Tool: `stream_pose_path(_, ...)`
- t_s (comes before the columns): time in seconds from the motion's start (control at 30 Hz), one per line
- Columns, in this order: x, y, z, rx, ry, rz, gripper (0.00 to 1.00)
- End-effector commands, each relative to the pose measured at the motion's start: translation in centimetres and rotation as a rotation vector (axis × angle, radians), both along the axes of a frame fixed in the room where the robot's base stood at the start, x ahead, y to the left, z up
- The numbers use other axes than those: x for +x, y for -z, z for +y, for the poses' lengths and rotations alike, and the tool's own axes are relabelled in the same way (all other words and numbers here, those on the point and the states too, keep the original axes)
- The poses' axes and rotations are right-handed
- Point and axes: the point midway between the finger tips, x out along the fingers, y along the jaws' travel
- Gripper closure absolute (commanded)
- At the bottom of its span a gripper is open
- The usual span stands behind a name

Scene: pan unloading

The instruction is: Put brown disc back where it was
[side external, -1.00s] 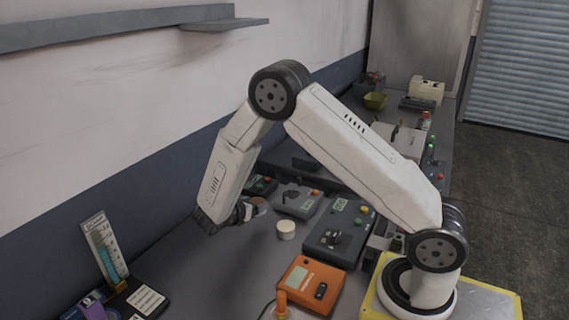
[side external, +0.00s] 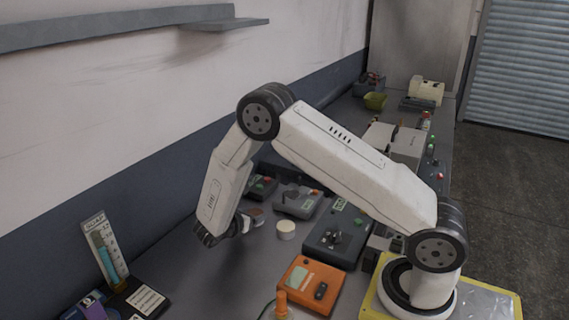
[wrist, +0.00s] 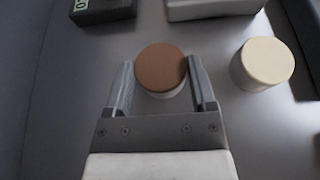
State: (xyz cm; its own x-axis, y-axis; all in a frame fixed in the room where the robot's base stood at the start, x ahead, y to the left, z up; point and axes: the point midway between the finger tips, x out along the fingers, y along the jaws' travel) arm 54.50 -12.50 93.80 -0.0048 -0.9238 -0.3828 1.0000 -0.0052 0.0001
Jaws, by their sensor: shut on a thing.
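The brown disc (wrist: 160,68) is between the two fingers of my gripper (wrist: 160,85) in the wrist view, and the gripper is shut on it. A pale edge shows under the disc's near side. In the side external view the brown disc (side external: 256,212) shows at the tip of my gripper (side external: 247,219), low over the grey bench. I cannot tell whether its underside touches the bench. A cream disc (wrist: 266,64) stands to the right in the wrist view, apart from my gripper. It also shows in the side external view (side external: 286,229).
A dark grey device (side external: 337,235) and an orange meter (side external: 311,284) lie right of the cream disc. A lighter grey box (side external: 297,201) and a small dark box (side external: 262,187) stand behind. A scale card (side external: 105,250) stands at left.

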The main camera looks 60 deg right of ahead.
Motion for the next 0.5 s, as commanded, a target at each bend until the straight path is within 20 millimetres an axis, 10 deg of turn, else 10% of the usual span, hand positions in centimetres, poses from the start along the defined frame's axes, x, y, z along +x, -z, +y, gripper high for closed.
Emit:
stream_pose_path(0.37,0.01,0.33,-0.01,-0.001,0.000,0.000,1.00)
stream_pose_path(0.4,0.00,0.31,0.00,0.000,0.000,0.000,0.15)
stream_pose_path(0.5,0.00,0.30,0.01,0.000,0.000,0.000,0.00)
